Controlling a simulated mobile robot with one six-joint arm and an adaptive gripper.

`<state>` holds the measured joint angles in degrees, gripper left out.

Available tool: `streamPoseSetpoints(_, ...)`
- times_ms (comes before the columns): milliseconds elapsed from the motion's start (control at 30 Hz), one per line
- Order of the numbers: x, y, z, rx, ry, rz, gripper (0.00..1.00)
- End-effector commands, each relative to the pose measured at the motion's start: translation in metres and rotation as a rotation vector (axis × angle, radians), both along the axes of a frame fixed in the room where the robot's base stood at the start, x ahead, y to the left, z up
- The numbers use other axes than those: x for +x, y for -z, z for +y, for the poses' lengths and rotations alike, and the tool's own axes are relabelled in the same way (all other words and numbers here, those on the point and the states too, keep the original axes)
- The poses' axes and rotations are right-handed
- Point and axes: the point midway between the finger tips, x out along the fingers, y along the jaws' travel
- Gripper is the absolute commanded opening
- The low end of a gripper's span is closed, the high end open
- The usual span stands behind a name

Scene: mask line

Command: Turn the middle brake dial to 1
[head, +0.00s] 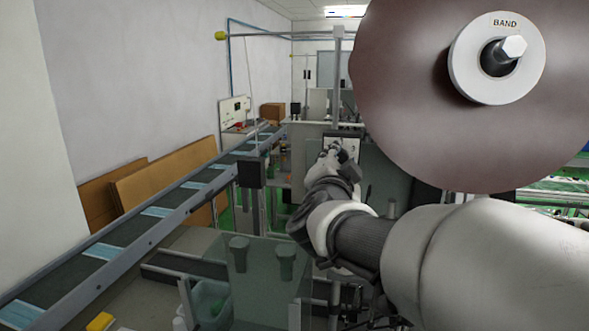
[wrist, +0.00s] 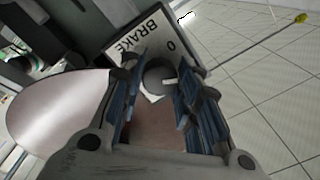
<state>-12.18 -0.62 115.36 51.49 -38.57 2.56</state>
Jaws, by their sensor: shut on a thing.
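The brake dial (wrist: 157,74) is a dark round knob with a short pale mark on it. It sits on a white plate (wrist: 118,38) lettered BRAKE, with a 0 visible beside the knob. The plate also shows in the head view (head: 352,146), small, with a 3 at its right. My gripper (head: 334,154) reaches it there and covers most of the knob. In the wrist view the blue-padded fingers (wrist: 160,84) are closed on the knob's two sides. The numeral 1 and the other dials cannot be made out, so the pointer's setting is unclear.
A large brown roll (head: 430,110) with a BAND hub hangs at the upper right, close above my arm. A conveyor (head: 130,245) carrying blue masks runs along the left. A clear guard (head: 265,285) stands in front, below my arm.

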Motion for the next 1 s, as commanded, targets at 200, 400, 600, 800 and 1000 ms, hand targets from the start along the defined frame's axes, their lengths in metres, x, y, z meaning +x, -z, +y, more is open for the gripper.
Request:
streamPoseSetpoints(200,-0.0001,-0.0004,0.0000,0.044,0.000,-0.016,0.07)
streamPoseSetpoints(400,0.0000,-0.0010,0.0000,0.054,0.000,-0.019,0.07)
streamPoseSetpoints(600,0.0000,-0.0011,0.0000,0.053,0.000,-0.019,0.07)
streamPoseSetpoints(800,0.0000,-0.0010,0.0000,0.052,0.000,-0.019,0.40)
streamPoseSetpoints(1000,0.0000,-0.0005,0.0000,0.052,0.000,-0.017,0.51)
